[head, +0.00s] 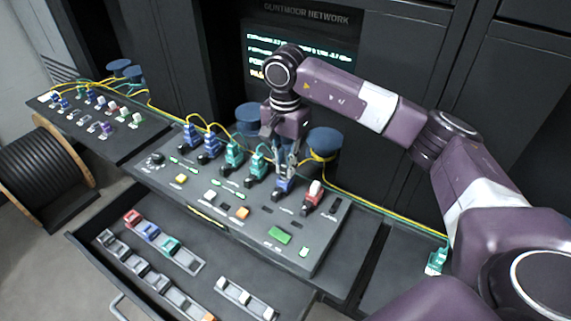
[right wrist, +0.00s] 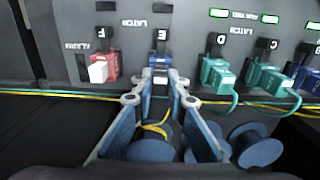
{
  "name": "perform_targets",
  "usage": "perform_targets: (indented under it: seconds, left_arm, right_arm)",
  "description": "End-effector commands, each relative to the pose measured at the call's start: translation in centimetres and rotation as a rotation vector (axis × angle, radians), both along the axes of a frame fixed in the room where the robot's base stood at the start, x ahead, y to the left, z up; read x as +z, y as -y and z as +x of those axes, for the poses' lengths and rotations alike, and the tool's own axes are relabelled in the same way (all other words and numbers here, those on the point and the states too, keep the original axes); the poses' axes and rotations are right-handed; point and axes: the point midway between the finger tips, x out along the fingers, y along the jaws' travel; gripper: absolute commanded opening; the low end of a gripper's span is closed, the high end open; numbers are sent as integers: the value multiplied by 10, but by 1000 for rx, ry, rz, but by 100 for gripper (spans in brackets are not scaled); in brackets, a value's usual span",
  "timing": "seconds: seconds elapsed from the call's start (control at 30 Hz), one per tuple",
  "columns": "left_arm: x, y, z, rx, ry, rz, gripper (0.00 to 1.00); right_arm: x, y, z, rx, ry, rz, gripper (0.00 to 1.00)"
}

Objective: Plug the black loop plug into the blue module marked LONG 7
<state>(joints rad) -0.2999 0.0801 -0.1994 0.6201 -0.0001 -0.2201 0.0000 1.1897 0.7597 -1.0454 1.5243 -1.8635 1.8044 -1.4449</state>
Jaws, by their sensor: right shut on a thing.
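My right gripper (head: 286,168) points down at the panel. In the right wrist view its fingertips (right wrist: 161,82) are closed around the near end of a blue module (right wrist: 160,63) at slot E. I cannot make out the black loop plug in either view; a small plug between the fingertips could be hidden. My left gripper is not in view.
A red module (head: 312,195) with a white top is close beside the gripper. Teal modules (head: 257,163) and blue modules with cables stand along the row. Yellow and green cables run behind, near blue spools (head: 325,143). An open drawer (head: 85,249) holds module racks.

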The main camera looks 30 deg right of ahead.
Motion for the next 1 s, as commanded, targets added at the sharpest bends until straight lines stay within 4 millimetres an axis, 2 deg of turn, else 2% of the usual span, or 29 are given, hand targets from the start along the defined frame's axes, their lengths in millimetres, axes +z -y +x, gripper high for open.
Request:
perform_targets:
  seconds: [1.0]
  left_arm:
    - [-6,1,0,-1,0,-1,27]
  right_arm:
    - [0,0,0,0,0,0,0]
